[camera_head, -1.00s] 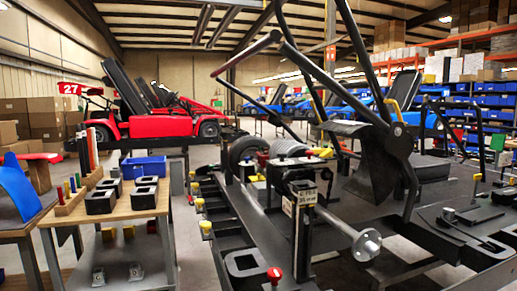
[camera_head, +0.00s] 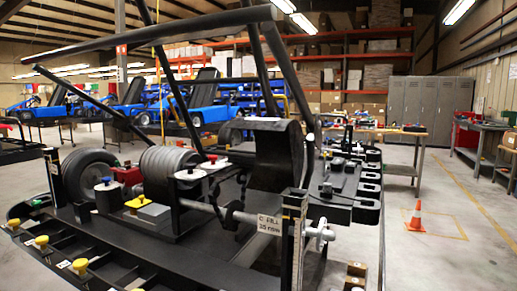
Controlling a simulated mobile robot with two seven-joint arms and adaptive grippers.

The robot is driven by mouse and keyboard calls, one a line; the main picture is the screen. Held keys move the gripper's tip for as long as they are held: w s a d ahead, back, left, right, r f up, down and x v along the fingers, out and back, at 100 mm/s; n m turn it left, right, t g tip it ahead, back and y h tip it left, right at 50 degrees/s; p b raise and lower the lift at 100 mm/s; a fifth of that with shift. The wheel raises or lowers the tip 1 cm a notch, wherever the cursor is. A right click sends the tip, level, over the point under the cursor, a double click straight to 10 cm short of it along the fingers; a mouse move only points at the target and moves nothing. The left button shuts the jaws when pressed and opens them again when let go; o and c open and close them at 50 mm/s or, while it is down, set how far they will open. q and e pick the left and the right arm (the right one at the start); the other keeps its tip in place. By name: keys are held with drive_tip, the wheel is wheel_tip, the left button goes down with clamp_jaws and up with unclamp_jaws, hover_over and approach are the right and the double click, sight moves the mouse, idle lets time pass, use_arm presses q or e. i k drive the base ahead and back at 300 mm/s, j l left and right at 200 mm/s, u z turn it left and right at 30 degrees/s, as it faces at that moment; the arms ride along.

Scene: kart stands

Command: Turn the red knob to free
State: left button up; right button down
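A small red knob-like piece (camera_head: 212,157) shows on top of the kart stand, just right of the ribbed grey cylinder (camera_head: 168,161). It is too small to tell its setting. A yellow knob (camera_head: 137,203) and a blue-topped piece (camera_head: 106,181) sit to its lower left on the same stand. A red block (camera_head: 127,175) lies behind them, beside the cylinder. Neither of my grippers is in view.
The black kart frame (camera_head: 110,245) fills the foreground, with bars rising high. Several yellow knobs (camera_head: 41,242) line its left edge. A labelled post (camera_head: 291,240) stands at front. An orange cone (camera_head: 416,216) stands on open floor at right, before grey lockers (camera_head: 428,105).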

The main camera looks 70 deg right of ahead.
sight(212, 157)
drive_tip(key=i+z, duration=0.2)
drive_tip(key=z, duration=0.2)
drive_tip(key=i+z, duration=0.2)
drive_tip(key=z, duration=0.2)
drive_tip(key=i+z, duration=0.2)
drive_tip(key=z, duration=0.25)
drive_tip(key=i+j+z, duration=0.1)
drive_tip(key=z, duration=0.3)
drive_tip(key=i+j+z, duration=0.2)
drive_tip(key=z, duration=0.2)
